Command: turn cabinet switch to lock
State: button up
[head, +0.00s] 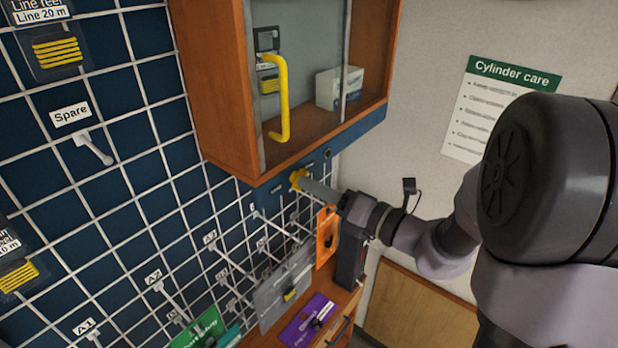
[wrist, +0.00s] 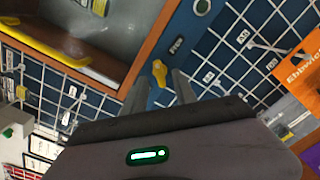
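The cabinet switch is a small yellow knob (head: 297,179) on the dark blue strip below the wooden cabinet (head: 213,80). In the wrist view the yellow knob (wrist: 159,72) appears between the two fingertips. My gripper (head: 309,186) reaches it from the right in the head view. In the wrist view my gripper (wrist: 161,80) has its fingers apart, one on each side of the knob. I cannot tell whether either finger touches it. Small labels flank the switch, too small to read. The cabinet's glass door has a yellow handle (head: 281,98) and looks closed.
A wire grid board (head: 120,190) with hooks lies left of and below the switch. An orange package (head: 326,236), a grey package (head: 285,285) and a purple package (head: 305,322) are below my gripper. A poster (head: 490,105) hangs on the right wall.

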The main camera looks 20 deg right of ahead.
jog(key=shift+x, duration=0.95)
grip_shut()
